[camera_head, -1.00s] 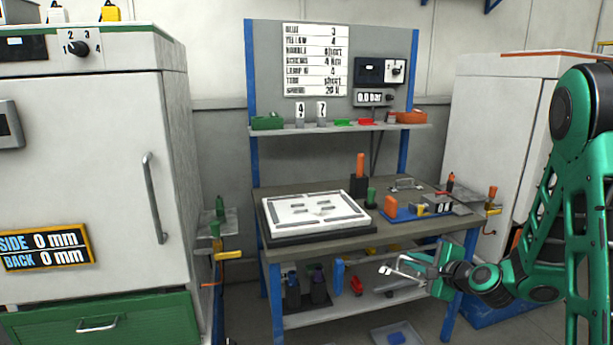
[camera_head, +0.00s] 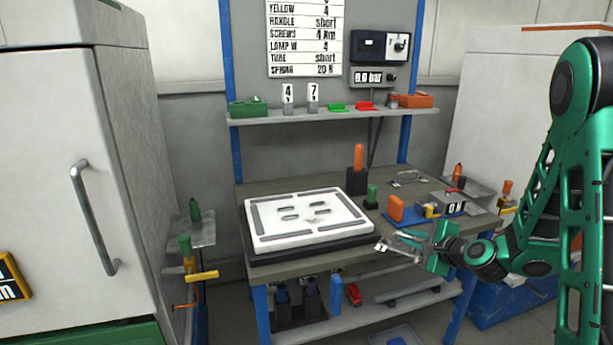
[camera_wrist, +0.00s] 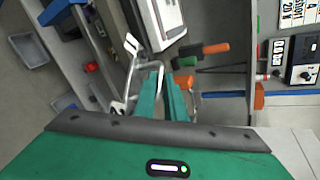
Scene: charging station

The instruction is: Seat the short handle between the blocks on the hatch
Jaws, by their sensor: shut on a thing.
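My gripper (camera_head: 428,246) is shut on a grey metal handle (camera_head: 400,239) and holds it off the bench's front edge. In the wrist view the handle (camera_wrist: 132,42) sticks out to the left of the green fingers (camera_wrist: 161,88), with flat end plates. Whether it is the short one I cannot tell. A white panel (camera_head: 270,238), seemingly the hatch, lies on a dark base on the bench, left of my gripper. It has grey strips along its edges and several small dark blocks or slots in its middle. A second grey handle (camera_head: 408,181) lies at the back right of the bench.
An orange block (camera_head: 395,207) and a blue tray (camera_head: 407,218) with small parts stand right of the panel. Behind it stand a dark block with an orange-handled tool (camera_head: 358,158) and a green-handled tool (camera_head: 372,192). A sign (camera_head: 303,40) reads "HANDLE short".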

